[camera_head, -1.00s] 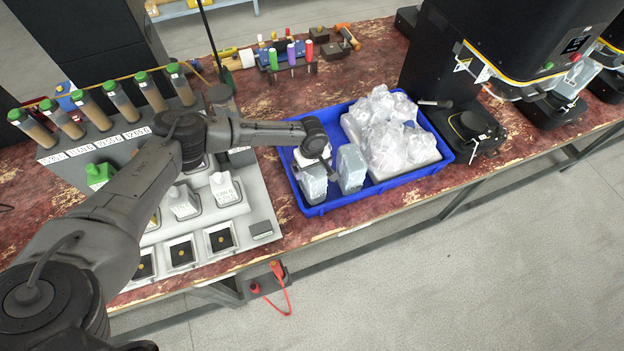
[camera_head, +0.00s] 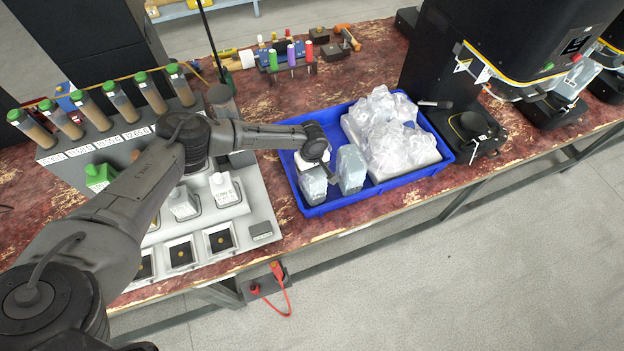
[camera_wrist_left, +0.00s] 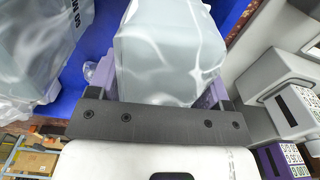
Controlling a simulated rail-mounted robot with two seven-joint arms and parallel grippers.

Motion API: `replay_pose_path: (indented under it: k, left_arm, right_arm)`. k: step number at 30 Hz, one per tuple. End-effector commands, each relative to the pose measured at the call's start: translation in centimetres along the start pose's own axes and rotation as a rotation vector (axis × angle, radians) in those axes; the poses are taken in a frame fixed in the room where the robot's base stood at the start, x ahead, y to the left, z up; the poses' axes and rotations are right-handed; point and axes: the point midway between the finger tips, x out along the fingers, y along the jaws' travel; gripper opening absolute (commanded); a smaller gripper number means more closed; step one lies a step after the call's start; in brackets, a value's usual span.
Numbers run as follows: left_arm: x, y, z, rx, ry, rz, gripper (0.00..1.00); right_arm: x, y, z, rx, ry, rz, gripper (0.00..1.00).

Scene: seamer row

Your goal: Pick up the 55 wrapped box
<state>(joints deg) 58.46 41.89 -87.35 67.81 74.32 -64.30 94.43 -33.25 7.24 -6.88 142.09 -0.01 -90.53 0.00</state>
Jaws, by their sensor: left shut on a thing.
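My left gripper (camera_head: 322,172) is low over the left part of the blue tray (camera_head: 325,208). It is shut on a plastic-wrapped pale grey box (camera_head: 313,187). In the left wrist view that wrapped box (camera_wrist_left: 170,50) sits between the two purple finger pads. No number shows on its visible faces, so I cannot tell whether it is the 55. I cannot see clearly whether it still touches the tray floor. A second wrapped box (camera_head: 351,168) stands just right of it, apart from it. That neighbour (camera_wrist_left: 35,50) carries partly legible print in the wrist view. My right gripper is not in view.
A heap of clear wrapped items (camera_head: 390,135) fills the tray's right side. A grey rack with small white bottles (camera_head: 183,202) stands left of the tray. A black machine (camera_head: 470,75) stands at the right. Small tools (camera_head: 285,58) lie behind.

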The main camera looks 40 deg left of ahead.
Motion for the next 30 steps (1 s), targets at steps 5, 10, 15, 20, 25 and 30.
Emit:
replay_pose_path:
  k: [5,10,15,20,25,30]
  left_arm:
    - [0.0,0.0,0.0,0.0,0.0,0.0,0.3]
    - [-0.1,0.0,0.0,0.0,0.0,0.001,0.21]
    - [-0.3,0.1,0.0,0.0,0.0,0.001,0.21]
    - [-2.2,0.1,-0.1,0.0,-0.001,0.003,0.21]
    - [-5.3,0.0,-0.1,0.0,0.0,0.003,0.21]
    - [-7.9,0.1,0.0,0.001,0.0,0.003,0.21]
  right_arm:
    - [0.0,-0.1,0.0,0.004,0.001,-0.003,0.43]
    - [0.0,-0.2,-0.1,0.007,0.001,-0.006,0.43]
    - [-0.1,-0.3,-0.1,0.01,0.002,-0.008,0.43]
    - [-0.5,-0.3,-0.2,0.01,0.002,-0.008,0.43]
    - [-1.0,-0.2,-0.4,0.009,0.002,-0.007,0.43]
    - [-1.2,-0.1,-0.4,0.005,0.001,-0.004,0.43]
